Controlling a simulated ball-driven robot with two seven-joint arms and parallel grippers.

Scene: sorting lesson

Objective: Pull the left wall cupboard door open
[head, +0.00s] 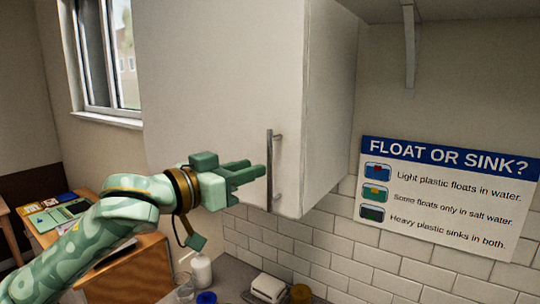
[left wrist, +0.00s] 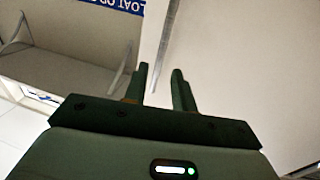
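The white wall cupboard door (head: 215,85) fills the upper middle of the head view and looks shut, flush with the cupboard's side (head: 328,100). Its upright grey bar handle (head: 270,180) is near the door's right edge. My left gripper (head: 262,168) points right, with its fingertips at the handle's middle. In the left wrist view the two fingers (left wrist: 160,70) stand apart, and the handle (left wrist: 169,35) runs down toward the gap between them. I cannot tell whether they touch it. The door (left wrist: 245,60) also shows there. My right gripper is not in view.
A "Float or sink?" sign (head: 440,195) hangs on the tiled wall at the right. Below is a counter with a white bottle (head: 201,270), a blue-topped item (head: 206,298) and a white box (head: 268,287). A window (head: 105,55) and a wooden desk (head: 130,270) are at the left.

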